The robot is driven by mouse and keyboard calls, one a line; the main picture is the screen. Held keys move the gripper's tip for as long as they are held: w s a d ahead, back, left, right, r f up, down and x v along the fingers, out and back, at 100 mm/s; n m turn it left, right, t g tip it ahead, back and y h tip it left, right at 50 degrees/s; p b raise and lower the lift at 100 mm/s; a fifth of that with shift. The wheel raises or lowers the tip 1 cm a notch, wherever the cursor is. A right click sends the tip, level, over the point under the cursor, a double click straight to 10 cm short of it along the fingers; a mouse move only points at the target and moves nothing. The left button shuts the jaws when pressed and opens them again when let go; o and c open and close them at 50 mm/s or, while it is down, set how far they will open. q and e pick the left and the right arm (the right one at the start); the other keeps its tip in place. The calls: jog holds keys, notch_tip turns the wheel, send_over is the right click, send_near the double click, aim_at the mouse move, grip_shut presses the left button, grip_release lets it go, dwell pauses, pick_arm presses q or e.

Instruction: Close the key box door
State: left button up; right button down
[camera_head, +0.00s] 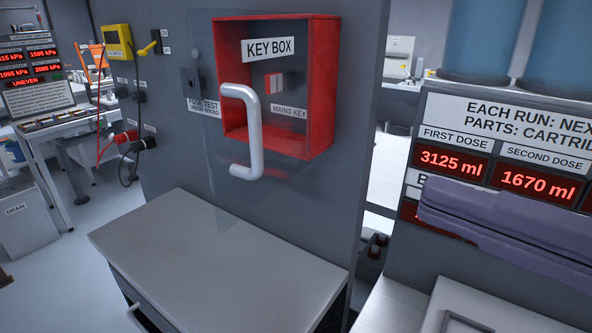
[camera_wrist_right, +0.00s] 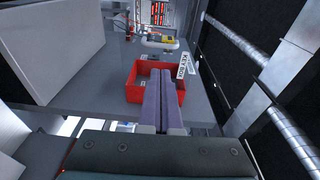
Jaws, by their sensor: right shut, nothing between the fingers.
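The red key box (camera_head: 322,90) is fixed to a grey wall panel, its front open to view. Its door looks like a clear, barely visible pane, standing ajar; its exact angle is hard to tell. A pale grey bar handle (camera_head: 250,130) stands out in front of the box's left side. The box (camera_wrist_right: 133,85) and handle (camera_wrist_right: 158,42) also show in the right wrist view. My right gripper (camera_head: 424,205), with purple fingers, is shut and empty, right of the box and apart from it. Its fingers (camera_wrist_right: 162,75) overlap the box in the wrist view. My left gripper is out of view.
A grey cabinet top (camera_head: 215,255) juts out below the box. A dosing sign (camera_head: 510,115) with red readouts stands at the right, behind my right gripper. A yellow device (camera_head: 117,41) and cables are on the wall panel at left.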

jog(key=p, duration=0.6)
send_near(258, 137)
jog(key=x, duration=0.5)
jog(key=shift+w+a, duration=0.25)
jog(key=shift+w, duration=0.05)
jog(key=shift+w+a, duration=0.3)
jog(key=shift+a, duration=0.05)
jog(key=shift+w, duration=0.1)
jog(key=shift+a, duration=0.15)
